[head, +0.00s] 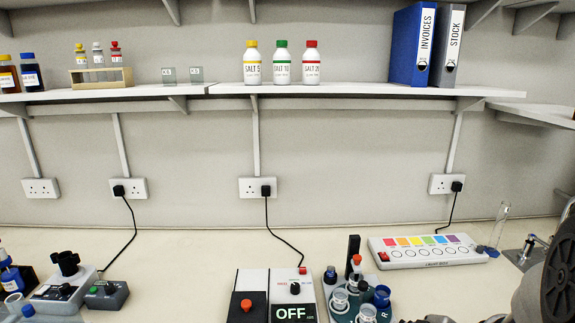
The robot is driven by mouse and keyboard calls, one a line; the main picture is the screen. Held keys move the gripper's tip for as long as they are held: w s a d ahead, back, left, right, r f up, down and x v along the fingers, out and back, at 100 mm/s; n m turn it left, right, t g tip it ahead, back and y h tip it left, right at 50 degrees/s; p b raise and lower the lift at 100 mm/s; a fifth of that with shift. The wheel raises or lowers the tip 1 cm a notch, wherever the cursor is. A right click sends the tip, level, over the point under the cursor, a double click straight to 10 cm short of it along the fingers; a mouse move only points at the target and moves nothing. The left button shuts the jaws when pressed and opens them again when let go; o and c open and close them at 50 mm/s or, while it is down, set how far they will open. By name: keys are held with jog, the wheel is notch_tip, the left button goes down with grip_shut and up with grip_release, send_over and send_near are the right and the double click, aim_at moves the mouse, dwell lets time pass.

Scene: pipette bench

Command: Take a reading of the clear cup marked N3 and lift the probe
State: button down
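Two small clear vessels, an upper one (340,301) and a lower one (367,313), stand in a teal holder with a dark blue cup (382,295) at the bottom centre. Two clear square pieces, left (168,75) and right (196,74), stand on the shelf with tiny marks. I cannot read N3 on any of them. A bench meter (294,289) beside the holder has a display reading OFF. I cannot make out the probe for certain. Dark parts at the bottom edge, right of the holder, seem to be my gripper (430,319); its fingers are not visible.
A white strip box with coloured squares (425,250) lies at the back right. A clear tube (499,224) stands beside it. Dark control boxes (106,294) and bottles crowd the left. The bench between them and the meter is clear. Salt bottles (282,63) stand on the shelf.

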jog(key=shift+f, duration=0.35)
jog(key=shift+r, duration=0.1)
dwell(0.3)
jog(key=shift+r+p, duration=0.85)
notch_tip(320, 180, up, 6)
jog(key=p, duration=0.6)
